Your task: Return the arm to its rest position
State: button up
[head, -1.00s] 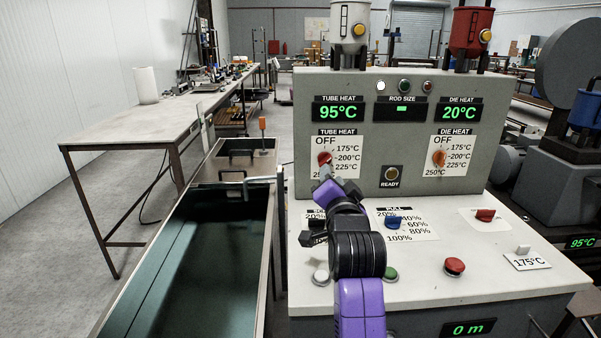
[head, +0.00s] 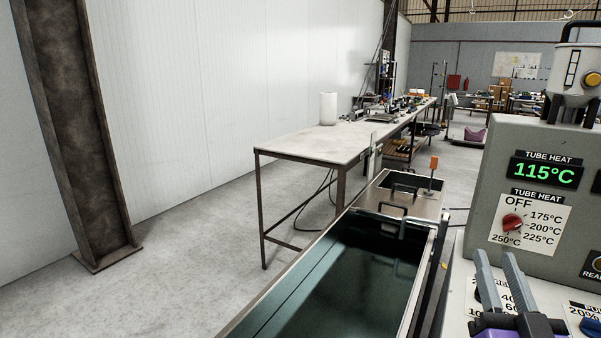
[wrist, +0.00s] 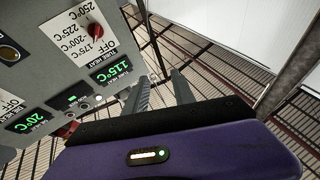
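My gripper (head: 499,276) is at the lower right of the head view, with two grey fingers pointing up and a gap between them. It holds nothing and is in front of the grey control panel (head: 483,200). The fingers also show in the wrist view (wrist: 160,92), apart and empty. The red tube heat knob (head: 513,222) is above and beyond the fingertips, not touched. The tube heat display (head: 546,172) reads 115°C. In the wrist view the die heat display (wrist: 34,117) reads 20°C. Most of my arm is out of view.
An open tank (head: 345,285) with a dark green inside lies left of the panel. A long workbench (head: 300,146) with a white roll (head: 328,108) stands beyond it. A rusty steel column (head: 72,130) stands at the far left. Bare floor (head: 190,255) lies between.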

jog(key=s+a+f+n+g+y+p, duration=0.1)
jog(key=s+a+f, duration=0.3)
jog(key=s, duration=0.8)
jog(key=s+a+f+n+g+y+p, duration=0.1)
jog(key=s+a+f+g+y, duration=0.1)
jog(key=s+f, duration=0.6)
jog(key=s+a+f+n+g+y+p, duration=0.1)
jog(key=s+a+f+g, duration=0.3)
jog(key=s, duration=1.1)
notch_tip(320, 180, down, 2)
jog(key=shift+s+a+f+y+p, duration=0.1)
jog(key=shift+s+a+y+p, duration=0.35)
jog(key=shift+a, duration=0.6)
jog(key=shift+w+d, duration=0.15)
